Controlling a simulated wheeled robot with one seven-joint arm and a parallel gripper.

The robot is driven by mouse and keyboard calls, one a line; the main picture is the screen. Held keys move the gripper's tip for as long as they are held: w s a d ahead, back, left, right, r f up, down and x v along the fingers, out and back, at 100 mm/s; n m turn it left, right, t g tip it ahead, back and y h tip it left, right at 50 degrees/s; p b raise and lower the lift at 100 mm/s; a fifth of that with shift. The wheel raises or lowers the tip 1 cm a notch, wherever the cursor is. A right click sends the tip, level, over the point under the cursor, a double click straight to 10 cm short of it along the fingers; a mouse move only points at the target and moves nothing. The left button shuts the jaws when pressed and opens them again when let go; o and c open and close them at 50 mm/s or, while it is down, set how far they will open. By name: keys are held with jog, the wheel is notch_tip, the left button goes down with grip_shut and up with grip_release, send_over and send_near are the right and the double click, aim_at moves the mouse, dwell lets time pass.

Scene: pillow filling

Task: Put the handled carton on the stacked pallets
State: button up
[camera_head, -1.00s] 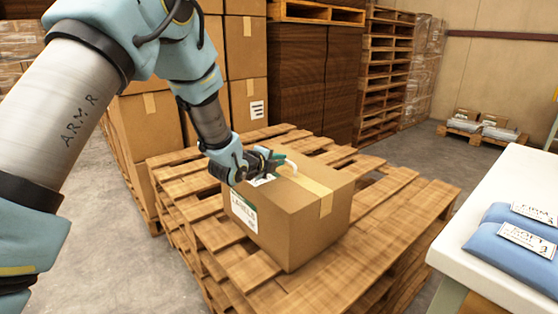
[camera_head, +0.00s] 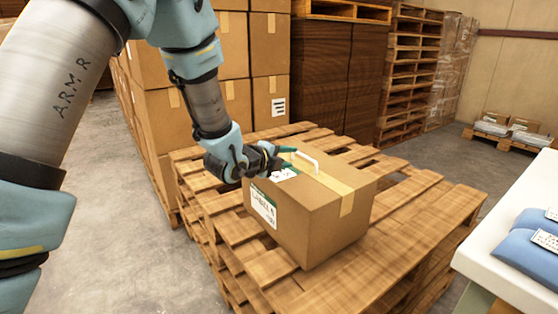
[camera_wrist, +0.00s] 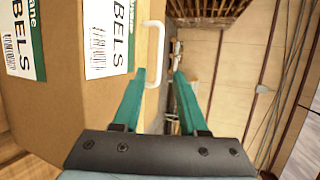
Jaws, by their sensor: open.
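The brown handled carton (camera_head: 325,222) sits upright on the stacked pallets (camera_head: 262,268), with a tape strip and a label on its side. Its white handle (camera_head: 306,161) stands on top, and also shows in the wrist view (camera_wrist: 153,52). My gripper (camera_head: 288,157) is just above the carton's top, at its left side, beside the handle. In the wrist view its green fingers (camera_wrist: 160,75) are apart, with the handle just ahead of their tips and nearer the left finger. Nothing is held.
Stacked cartons (camera_head: 235,75) stand behind the pallets on the left, with a tall pallet stack (camera_head: 408,75) farther back. A white table (camera_head: 505,240) with blue packs (camera_head: 530,252) is at the right. Grey floor (camera_head: 140,250) is clear at the lower left.

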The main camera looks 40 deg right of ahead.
jog(key=shift+v, duration=2.35)
jog(key=w+a+f+n+t+y, duration=0.15)
jog(key=w+a+n+y, duration=0.4)
jog(key=a, duration=0.55)
jog(key=w+a+f+n+t+y, duration=0.1)
jog(key=w+a+n+t+y, duration=0.1)
jog(key=w+a+n, duration=0.75)
jog(key=s+a+n+g+y, duration=0.2)
jog(key=s+a+n, duration=0.2)
jog(key=a, duration=0.5)
jog(key=s+a+f+n+g+y, duration=0.1)
jog(key=s+a+n+g+y, duration=0.1)
jog(key=s+a+n, duration=0.3)
jog(key=s+a+n+g+y, duration=0.2)
jog(key=s+a+n, duration=0.3)
jog(key=a+n, duration=0.4)
jog(key=a, duration=0.4)
jog(key=shift+s+a+f, duration=0.15)
jog(key=shift+s+a, duration=0.05)
jog(key=shift+a, duration=0.05)
